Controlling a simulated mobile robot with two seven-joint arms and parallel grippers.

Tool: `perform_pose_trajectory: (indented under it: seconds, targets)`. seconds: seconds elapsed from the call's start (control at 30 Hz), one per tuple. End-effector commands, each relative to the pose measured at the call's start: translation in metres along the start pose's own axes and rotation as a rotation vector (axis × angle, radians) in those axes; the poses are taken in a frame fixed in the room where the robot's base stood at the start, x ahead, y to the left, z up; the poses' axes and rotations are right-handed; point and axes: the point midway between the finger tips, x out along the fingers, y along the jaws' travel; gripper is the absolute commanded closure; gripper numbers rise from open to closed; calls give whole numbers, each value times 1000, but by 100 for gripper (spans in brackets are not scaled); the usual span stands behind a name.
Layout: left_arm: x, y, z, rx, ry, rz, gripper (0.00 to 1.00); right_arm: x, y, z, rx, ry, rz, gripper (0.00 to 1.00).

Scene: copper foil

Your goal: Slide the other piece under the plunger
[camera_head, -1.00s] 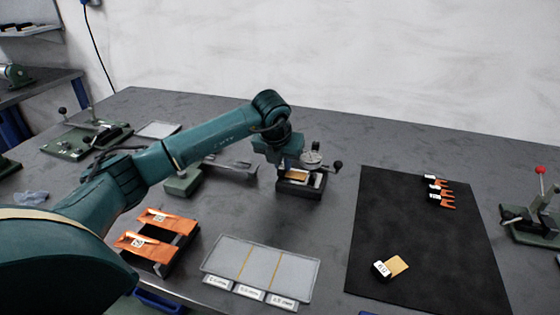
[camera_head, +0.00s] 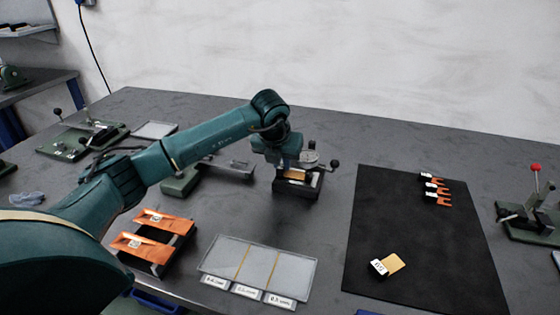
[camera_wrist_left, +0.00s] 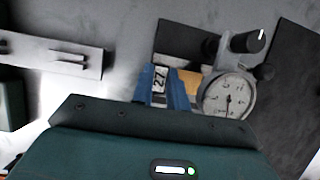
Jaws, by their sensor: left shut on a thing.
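My left gripper (camera_head: 287,166) is at the dial thickness gauge (camera_head: 295,189), which stands on the bench left of the black mat. In the left wrist view, its blue fingers (camera_wrist_left: 167,88) are shut on a gold-coloured piece (camera_wrist_left: 198,84) by its white label, marked 27. The piece points toward the gauge, beside the round dial (camera_wrist_left: 228,98); the head view shows its gold part (camera_head: 295,174) over the gauge base. The plunger tip is hidden, so I cannot tell whether the piece is under it. Another gold piece (camera_head: 394,263) with a white label lies on the mat. My right gripper is not in view.
Several orange labelled pieces (camera_head: 437,196) lie on the black mat (camera_head: 400,220). A clear sorting tray (camera_head: 212,256) with three labelled sections lies in front. A dark rack (camera_head: 182,243) with orange foils is to its left. A red-knobbed device (camera_head: 530,220) stands far right.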

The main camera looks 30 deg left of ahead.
Motion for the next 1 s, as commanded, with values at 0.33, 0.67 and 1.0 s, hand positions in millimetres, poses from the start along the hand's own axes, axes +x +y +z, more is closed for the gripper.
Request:
perform_pose_trajectory:
  seconds: [0.33, 0.67, 1.0]
  targets:
    - [0, -4, 0, 0, 0, 0, 100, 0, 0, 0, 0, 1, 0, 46]
    - [0, -8, 0, 0, 0, 0, 100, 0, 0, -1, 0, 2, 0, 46]
    - [0, -13, 0, 0, 0, 0, 100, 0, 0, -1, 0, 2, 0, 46]
